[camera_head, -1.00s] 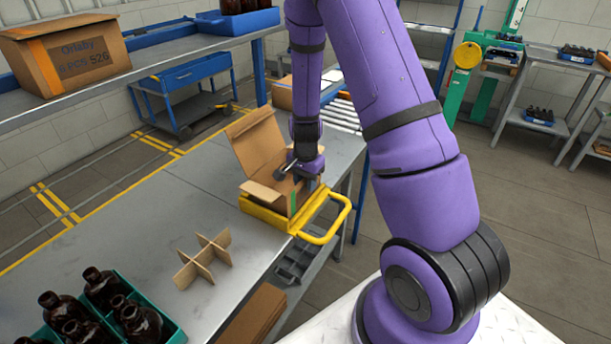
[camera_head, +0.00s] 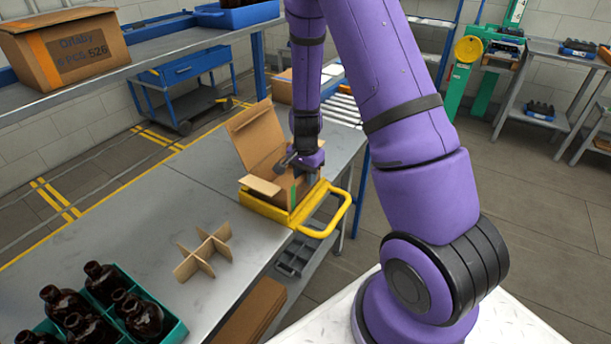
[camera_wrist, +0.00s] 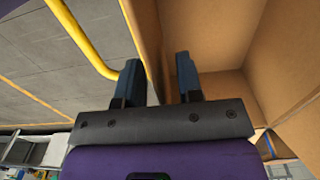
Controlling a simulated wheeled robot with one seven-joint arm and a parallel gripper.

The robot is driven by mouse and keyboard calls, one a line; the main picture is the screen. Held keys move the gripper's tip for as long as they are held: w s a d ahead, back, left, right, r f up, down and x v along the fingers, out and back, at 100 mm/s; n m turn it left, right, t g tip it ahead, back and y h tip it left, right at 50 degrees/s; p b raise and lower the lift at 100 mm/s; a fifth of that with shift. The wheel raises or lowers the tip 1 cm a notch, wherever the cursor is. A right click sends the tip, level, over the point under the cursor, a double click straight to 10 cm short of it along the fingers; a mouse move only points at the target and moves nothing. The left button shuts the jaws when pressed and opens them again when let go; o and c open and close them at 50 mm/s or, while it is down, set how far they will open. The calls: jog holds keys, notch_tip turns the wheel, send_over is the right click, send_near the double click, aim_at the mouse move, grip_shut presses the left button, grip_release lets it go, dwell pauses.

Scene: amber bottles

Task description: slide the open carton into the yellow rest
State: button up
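The open brown carton (camera_head: 268,150) stands in the yellow rest (camera_head: 262,209) on the grey bench, one tall flap raised at the back left. The rest has a looped yellow handle (camera_head: 335,217) at its right; its bar also shows in the wrist view (camera_wrist: 82,38). My gripper (camera_head: 290,162) is at the carton's right side. In the wrist view, its two dark fingers (camera_wrist: 158,80) stand apart on either side of a carton wall (camera_wrist: 146,35), with a gap visible between them. The carton's floor contact is hidden by the rest's front wall.
A cardboard divider (camera_head: 205,252) stands on the bench in front of the carton. A green crate (camera_head: 172,338) of amber bottles is at the front left. A labelled box (camera_head: 62,50) sits on the shelf at upper left. The bench left of the rest is bare.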

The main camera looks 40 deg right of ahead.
notch_tip(320, 180, up, 11)
jog(key=shift+f, duration=0.15)
dwell(0.4)
dwell(0.4)
